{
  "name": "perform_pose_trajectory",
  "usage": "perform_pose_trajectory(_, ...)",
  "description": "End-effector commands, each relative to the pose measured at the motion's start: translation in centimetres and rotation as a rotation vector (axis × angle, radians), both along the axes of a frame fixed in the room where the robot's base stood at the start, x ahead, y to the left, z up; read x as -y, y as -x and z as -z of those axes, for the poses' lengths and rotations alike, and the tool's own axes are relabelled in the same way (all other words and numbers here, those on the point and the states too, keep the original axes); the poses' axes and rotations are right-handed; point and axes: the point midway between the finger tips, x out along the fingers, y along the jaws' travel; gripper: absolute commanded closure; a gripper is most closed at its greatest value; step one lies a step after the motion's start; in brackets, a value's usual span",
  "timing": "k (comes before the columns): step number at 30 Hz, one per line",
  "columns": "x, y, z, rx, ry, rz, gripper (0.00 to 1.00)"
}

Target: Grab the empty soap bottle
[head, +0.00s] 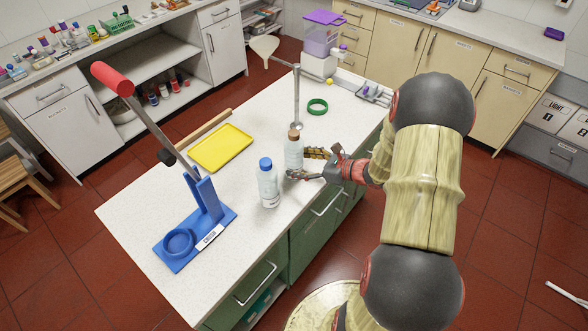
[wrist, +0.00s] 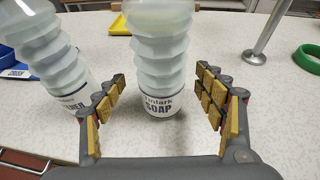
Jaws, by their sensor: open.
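The soap bottle (head: 293,153) is a pale ribbed bottle with a brown cork-like top, upright on the white worktop. In the wrist view the bottle (wrist: 158,62) shows a label reading "SOAP"; its top is cut off. I cannot tell whether it is empty. My gripper (head: 300,164) is open at the bottle, low near the counter. In the wrist view the yellow-padded fingers of my gripper (wrist: 165,82) stand left and right of the bottle, with a visible gap on each side.
A similar blue-capped bottle (head: 268,186) stands close by, left of my gripper. A yellow tray (head: 221,147), a blue press (head: 205,215) with a raised lever, a metal stand (head: 296,100) and a green ring (head: 317,106) are on the same worktop (head: 140,210).

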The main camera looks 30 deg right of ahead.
Motion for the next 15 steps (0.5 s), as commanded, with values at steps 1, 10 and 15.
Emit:
perform_pose_trajectory(1,-0.3,-0.8,0.4,-0.001,0.001,-0.004,0.3)
perform_pose_trajectory(10,-1.2,-2.6,1.0,0.0,0.001,0.0,0.3)
perform_pose_trajectory(15,-1.2,-2.6,1.0,0.0,0.001,0.0,0.3)
